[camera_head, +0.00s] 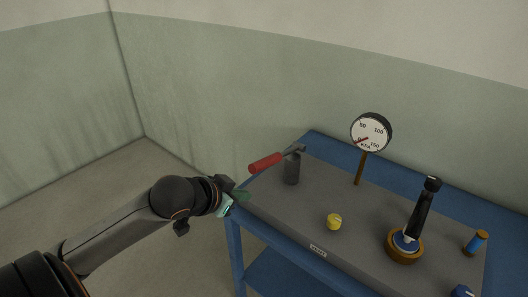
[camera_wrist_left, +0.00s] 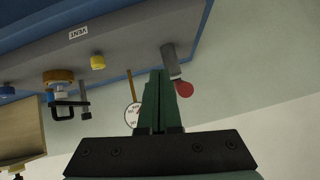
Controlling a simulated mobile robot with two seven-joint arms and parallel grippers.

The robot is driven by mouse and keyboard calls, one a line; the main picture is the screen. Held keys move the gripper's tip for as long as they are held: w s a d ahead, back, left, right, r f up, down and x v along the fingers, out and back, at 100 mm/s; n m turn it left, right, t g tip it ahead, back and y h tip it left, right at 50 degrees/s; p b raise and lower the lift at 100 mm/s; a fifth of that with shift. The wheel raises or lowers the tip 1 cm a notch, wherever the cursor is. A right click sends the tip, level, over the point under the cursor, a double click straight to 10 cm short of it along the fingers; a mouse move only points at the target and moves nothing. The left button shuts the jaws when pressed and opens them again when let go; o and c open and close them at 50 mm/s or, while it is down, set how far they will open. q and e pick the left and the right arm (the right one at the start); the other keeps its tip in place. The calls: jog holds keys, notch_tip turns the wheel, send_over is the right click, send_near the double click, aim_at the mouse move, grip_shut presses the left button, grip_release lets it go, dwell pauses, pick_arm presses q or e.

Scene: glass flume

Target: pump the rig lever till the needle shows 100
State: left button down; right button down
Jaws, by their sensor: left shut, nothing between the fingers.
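The rig lever has a red handle (camera_head: 265,163) on a dark arm joined to a grey post (camera_head: 292,169) at the table's back left. The handle points left and slightly down, and its red end (camera_wrist_left: 185,89) also shows in the left wrist view. The round gauge (camera_head: 371,132) stands on a brown stem behind the table's middle. Its red needle points to the lower left, near the low end of the dial, below 50. My left gripper (camera_head: 241,194) is shut and empty, left of and below the red handle, apart from it. Its green fingers (camera_wrist_left: 154,75) cover part of the gauge in the wrist view.
The blue table (camera_head: 312,136) has a grey top. A yellow knob (camera_head: 334,222), a VENT label (camera_head: 318,250), a brown round base (camera_head: 404,254) with a black upright part, and a blue-and-orange cylinder (camera_head: 475,243) are to the right. The floor left of the table is clear.

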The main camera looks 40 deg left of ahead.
pick_arm(q)
jog(key=w+a+r+t, duration=0.1)
jog(key=w+r+t, duration=0.1)
jog(key=r, duration=0.9)
jog(key=shift+w+a+r+t+h, duration=0.2)
jog(key=shift+w+r+t+h, duration=0.15)
jog(key=shift+w, duration=0.55)
jog(key=shift+w, duration=0.1)
jog(key=p, duration=0.2)
send_over(264, 161)
jog(key=f, duration=0.3)
jog(key=w+d+f, duration=0.1)
jog(key=shift+f, duration=0.3)
jog(key=shift+s+a+f, duration=0.15)
jog(key=shift+s+f, duration=0.05)
jog(key=shift+f, duration=0.4)
jog(key=shift+s+a+f, duration=0.1)
jog(key=shift+s+f, duration=0.05)
jog(key=shift+f, duration=0.45)
jog(key=shift+s+a+f, duration=0.2)
jog(key=shift+a+f, duration=0.05)
jog(key=shift+f, duration=0.5)
jog(key=shift+f, duration=0.1)
